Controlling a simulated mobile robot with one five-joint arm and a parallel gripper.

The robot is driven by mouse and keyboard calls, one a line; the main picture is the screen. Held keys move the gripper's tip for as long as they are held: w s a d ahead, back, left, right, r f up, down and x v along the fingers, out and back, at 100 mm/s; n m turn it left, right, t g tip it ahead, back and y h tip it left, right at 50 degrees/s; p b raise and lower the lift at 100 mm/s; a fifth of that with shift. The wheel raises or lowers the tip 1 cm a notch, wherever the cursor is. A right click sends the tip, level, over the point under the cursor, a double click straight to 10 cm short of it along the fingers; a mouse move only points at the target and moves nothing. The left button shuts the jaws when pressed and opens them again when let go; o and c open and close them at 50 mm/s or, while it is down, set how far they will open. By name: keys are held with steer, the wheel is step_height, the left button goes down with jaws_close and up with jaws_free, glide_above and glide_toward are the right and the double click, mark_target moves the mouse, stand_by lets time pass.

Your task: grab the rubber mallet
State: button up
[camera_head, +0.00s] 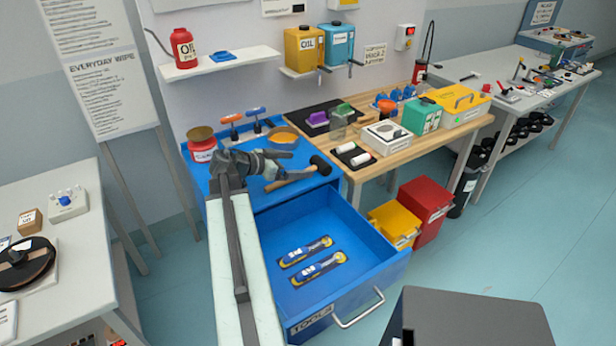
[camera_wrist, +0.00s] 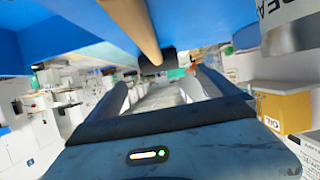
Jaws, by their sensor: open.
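The rubber mallet has a black head (camera_head: 320,165) and a light wooden handle (camera_head: 290,178), and lies on top of the blue tool cabinet (camera_head: 222,208). Its head points right, near the cabinet top's right edge. My gripper (camera_head: 284,162) is open and empty, low over the cabinet top, just behind and left of the mallet in the head view. In the wrist view, which looks upside down, the handle (camera_wrist: 132,25) runs across the top and the dark head (camera_wrist: 156,63) shows beyond and between my open fingers (camera_wrist: 165,80).
The cabinet's drawer (camera_head: 375,262) is open below, holding two blue-and-yellow tools (camera_head: 320,267). A wooden bench (camera_head: 367,176) adjoins on the right.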

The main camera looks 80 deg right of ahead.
mark_target(318, 163)
steer(key=b+x, duration=0.1)
steer(key=x, duration=0.1)
steer(key=shift+s+d+f, duration=0.1)
steer(key=shift+s+d, duration=0.15)
steer(key=shift+s, duration=0.05)
steer(key=shift+s+d, duration=0.2)
steer(key=shift+s, duration=0.15)
steer(key=b+x, duration=0.1)
steer(key=x, duration=0.4)
steer(key=shift+w+r, duration=0.1)
steer(key=shift+r, duration=0.15)
steer(key=c, duration=1.8)
step_height(318, 163, up, 10)
steer(key=p, duration=0.9)
steer(key=shift+p, duration=0.4)
